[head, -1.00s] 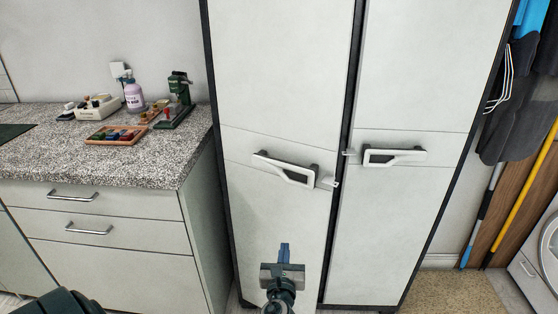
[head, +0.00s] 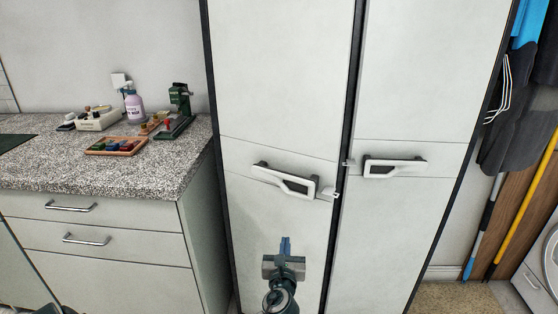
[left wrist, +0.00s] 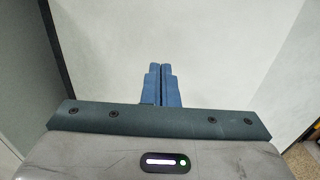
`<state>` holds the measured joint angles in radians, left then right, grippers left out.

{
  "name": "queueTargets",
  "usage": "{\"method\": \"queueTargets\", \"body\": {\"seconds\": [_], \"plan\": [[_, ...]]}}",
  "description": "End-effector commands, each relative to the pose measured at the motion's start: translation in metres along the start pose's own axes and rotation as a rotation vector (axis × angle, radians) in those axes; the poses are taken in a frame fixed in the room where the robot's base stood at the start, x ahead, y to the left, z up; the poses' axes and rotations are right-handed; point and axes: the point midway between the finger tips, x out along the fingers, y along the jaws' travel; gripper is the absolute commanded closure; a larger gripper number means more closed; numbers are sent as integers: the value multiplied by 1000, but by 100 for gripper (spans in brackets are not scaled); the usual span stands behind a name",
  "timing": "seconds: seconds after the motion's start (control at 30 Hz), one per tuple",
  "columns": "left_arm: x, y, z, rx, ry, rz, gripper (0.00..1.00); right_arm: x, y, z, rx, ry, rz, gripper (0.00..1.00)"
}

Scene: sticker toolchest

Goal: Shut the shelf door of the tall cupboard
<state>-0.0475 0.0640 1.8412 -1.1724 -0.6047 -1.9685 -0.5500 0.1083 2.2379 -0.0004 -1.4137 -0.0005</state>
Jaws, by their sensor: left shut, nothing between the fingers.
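The tall cupboard has two pale doors in a black frame. The left door (head: 283,90) has a white handle (head: 285,180) and a small latch tab by its free edge. It looks nearly level with the frame, with a narrow dark gap beside the right door (head: 415,80). The right door has its own white handle (head: 394,168) and looks flat in its frame. My left gripper (head: 285,247) is shut and empty in front of the lower left door. In the left wrist view its blue fingers (left wrist: 161,85) point at the pale door panel (left wrist: 200,45); contact cannot be told.
A speckled counter (head: 80,175) with drawers stands left of the cupboard. On it are a wooden tray of coloured blocks (head: 117,145), a purple bottle (head: 134,107) and a green stand (head: 180,110). Mops and a yellow pole (head: 525,205) hang at the right.

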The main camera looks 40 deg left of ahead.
Motion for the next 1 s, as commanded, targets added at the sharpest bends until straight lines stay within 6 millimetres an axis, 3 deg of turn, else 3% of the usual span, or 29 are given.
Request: {"method": "queueTargets", "body": {"seconds": [0.37,1.0], "plan": [[2,0,0,1,0,0,100,0,2,0,-5,2,4,18],[53,0,0,2,0,0,100,-5,2,-1,-2,0,2,18]]}}
